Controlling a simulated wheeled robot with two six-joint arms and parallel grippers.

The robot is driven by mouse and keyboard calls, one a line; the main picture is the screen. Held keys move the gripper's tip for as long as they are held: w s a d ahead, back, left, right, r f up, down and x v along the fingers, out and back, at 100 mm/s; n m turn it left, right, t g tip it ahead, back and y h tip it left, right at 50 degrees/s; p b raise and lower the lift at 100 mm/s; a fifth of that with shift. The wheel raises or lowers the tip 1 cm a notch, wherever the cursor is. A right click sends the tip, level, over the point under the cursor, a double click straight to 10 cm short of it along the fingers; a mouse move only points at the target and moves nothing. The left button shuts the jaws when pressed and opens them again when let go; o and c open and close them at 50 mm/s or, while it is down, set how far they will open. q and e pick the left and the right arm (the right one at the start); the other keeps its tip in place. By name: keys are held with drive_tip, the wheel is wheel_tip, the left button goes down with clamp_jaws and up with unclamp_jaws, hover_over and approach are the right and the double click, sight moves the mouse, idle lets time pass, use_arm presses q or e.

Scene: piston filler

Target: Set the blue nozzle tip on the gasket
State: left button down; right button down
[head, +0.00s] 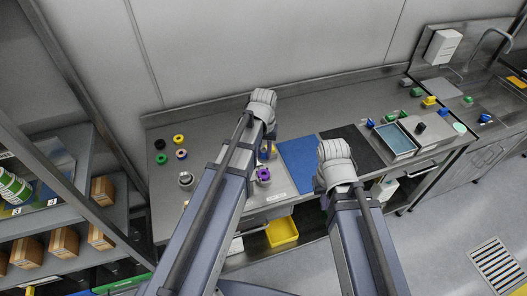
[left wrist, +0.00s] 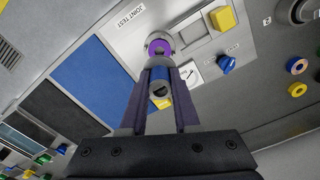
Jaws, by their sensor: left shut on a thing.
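My left gripper (left wrist: 160,84) is shut on the blue nozzle tip (left wrist: 160,73), which shows between the fingers in the left wrist view. A purple ring, the gasket (left wrist: 157,47), lies just beyond the fingertips on a round grey fitting by the "JOINT TEST" label. The gasket also shows in the head view (head: 263,174), beside my left arm. The nozzle tip looks apart from the gasket, but the gap's height cannot be judged.
A blue mat (head: 297,164) and a black mat (head: 349,146) lie right of the fixture. Several coloured rings (head: 180,154) lie at the bench's left. A blue knob (left wrist: 226,64) and a yellow block (left wrist: 222,18) stand near the fitting. A tray (head: 394,139) stands farther right.

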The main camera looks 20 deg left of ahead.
use_arm(q)
drive_tip(key=shift+f+b, duration=4.35)
drive_tip(key=shift+f, duration=0.05)
drive_tip(key=shift+f, duration=0.1)
drive_tip(key=shift+c, duration=0.8)
unclamp_jaws()
wheel_tip(320, 180, up, 3)
drive_tip(key=p, duration=0.2)
drive_tip(key=shift+f+p, duration=0.1)
drive_tip(key=shift+p, duration=0.2)
wheel_tip(320, 180, up, 7)
drive_tip(key=p, duration=0.6)
drive_tip(key=shift+f+p, duration=0.1)
drive_tip(key=shift+p, duration=0.3)
